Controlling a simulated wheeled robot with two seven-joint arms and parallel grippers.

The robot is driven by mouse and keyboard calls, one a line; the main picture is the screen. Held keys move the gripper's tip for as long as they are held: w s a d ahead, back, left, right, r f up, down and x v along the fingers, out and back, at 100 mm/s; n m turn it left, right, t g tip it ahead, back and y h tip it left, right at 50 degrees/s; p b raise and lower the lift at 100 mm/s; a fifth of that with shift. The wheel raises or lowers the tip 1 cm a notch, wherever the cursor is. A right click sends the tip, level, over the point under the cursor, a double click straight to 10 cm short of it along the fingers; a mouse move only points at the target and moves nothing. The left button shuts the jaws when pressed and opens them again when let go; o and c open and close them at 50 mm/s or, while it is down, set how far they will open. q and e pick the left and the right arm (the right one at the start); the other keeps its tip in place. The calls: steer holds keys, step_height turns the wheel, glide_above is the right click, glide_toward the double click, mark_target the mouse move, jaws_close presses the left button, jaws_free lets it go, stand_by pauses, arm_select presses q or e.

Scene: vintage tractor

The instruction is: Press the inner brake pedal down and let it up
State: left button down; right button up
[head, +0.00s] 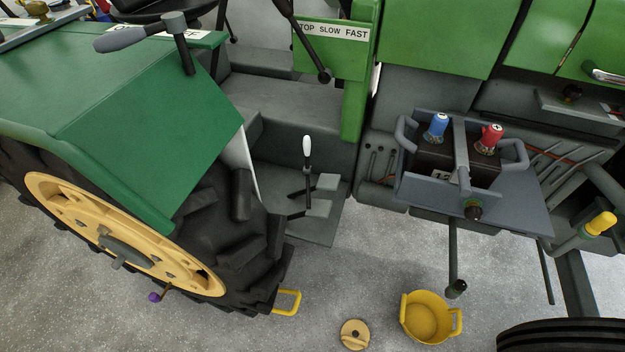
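Two small grey pedal plates show low on the tractor's footwell, between the big rear wheel and the green body. The farther pedal (327,182) lies closer to the tractor body and looks like the inner brake pedal. The nearer pedal (318,208) lies closer to me, over the step edge. Both stand on thin dark arms, and nothing touches them. I cannot tell from this single view whether either is pressed. Neither of my grippers is in view.
A lever with a white knob (307,146) rises just left of the pedals. The rear tyre (240,245) and green fender (150,135) stand left. A battery tray (537,215) sticks out right. A yellow bucket (425,322) and round lid (355,335) lie on the floor.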

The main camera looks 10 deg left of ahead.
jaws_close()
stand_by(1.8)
